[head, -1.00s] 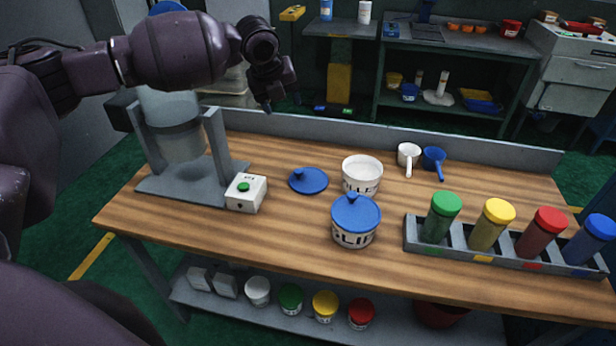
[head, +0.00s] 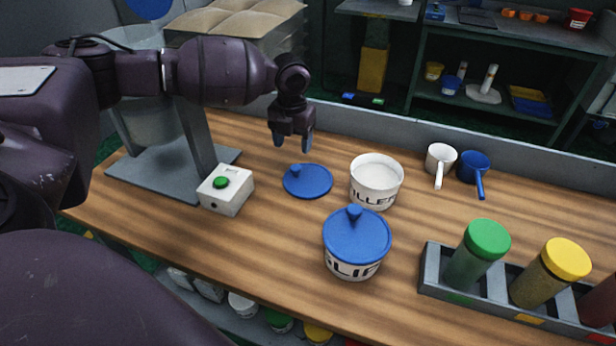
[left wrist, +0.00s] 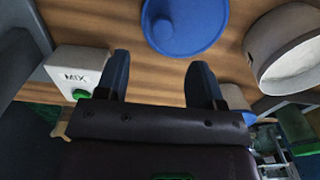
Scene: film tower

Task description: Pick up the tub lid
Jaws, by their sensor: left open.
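A blue tub lid (head: 308,182) with a small knob lies flat on the wooden table, left of an open white tub (head: 376,182) lettered "FILLER". The lid also shows at the top of the left wrist view (left wrist: 186,22). A second tub (head: 354,262) nearer the front wears its own blue lid (head: 357,234) with a knob. My left gripper (head: 293,146) is open and empty, above the table just behind the loose lid, fingers pointing down. In the left wrist view its two fingers (left wrist: 160,78) are spread apart, with the lid beyond them. My right gripper is not in view.
A white box (head: 226,192) with a green button stands left of the lid, beside a grey stand (head: 150,174). White (head: 440,158) and blue (head: 474,168) scoops lie right of the open tub. A rack (head: 436,270) of colour-capped jars is at the right front.

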